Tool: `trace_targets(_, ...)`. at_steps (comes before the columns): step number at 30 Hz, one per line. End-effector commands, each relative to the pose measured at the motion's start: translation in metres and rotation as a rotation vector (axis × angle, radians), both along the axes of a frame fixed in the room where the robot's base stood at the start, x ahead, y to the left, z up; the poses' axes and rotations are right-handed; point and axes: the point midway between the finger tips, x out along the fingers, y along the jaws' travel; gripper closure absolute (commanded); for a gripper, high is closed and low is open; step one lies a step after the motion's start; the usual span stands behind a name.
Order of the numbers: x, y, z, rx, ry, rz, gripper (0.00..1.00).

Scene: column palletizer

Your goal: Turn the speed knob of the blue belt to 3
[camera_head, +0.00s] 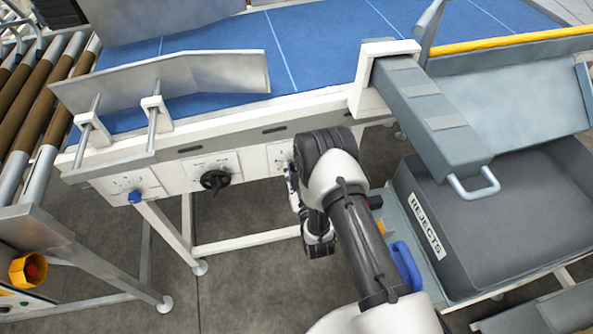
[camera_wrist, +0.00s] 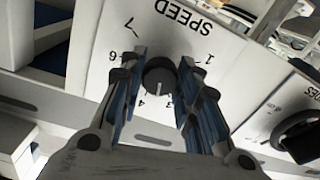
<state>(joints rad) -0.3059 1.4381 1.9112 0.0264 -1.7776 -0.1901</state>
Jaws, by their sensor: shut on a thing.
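The blue belt (camera_head: 325,45) runs across the top of the head view, with white control panels along its near side. The speed knob (camera_wrist: 159,76) is dark and round, on a white panel marked SPEED (camera_wrist: 185,14) that appears upside down in the wrist view. Its pale pointer line faces down in that view, between the 3 and the 4. My gripper (camera_wrist: 158,92) is shut on the knob, one finger on each side. The fingers cover some dial numbers; 1, 6 and 7 show. In the head view my arm hides the knob.
A black handwheel (camera_head: 215,180) sits on the neighbouring panel, left of my gripper in the head view. A blue knob (camera_head: 134,197) is further left. A grey REJECTS bin (camera_head: 520,220) and a chute with a handle (camera_head: 430,115) stand right of my arm.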

Motion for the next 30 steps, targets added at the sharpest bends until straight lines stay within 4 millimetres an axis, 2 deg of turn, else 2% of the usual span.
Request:
trace_targets(15,0.0008,0.0004,0.0007,-0.336,-0.1,0.0,0.94)
trace_targets(30,0.001,0.0005,0.0014,-0.411,-0.122,0.0,0.94)
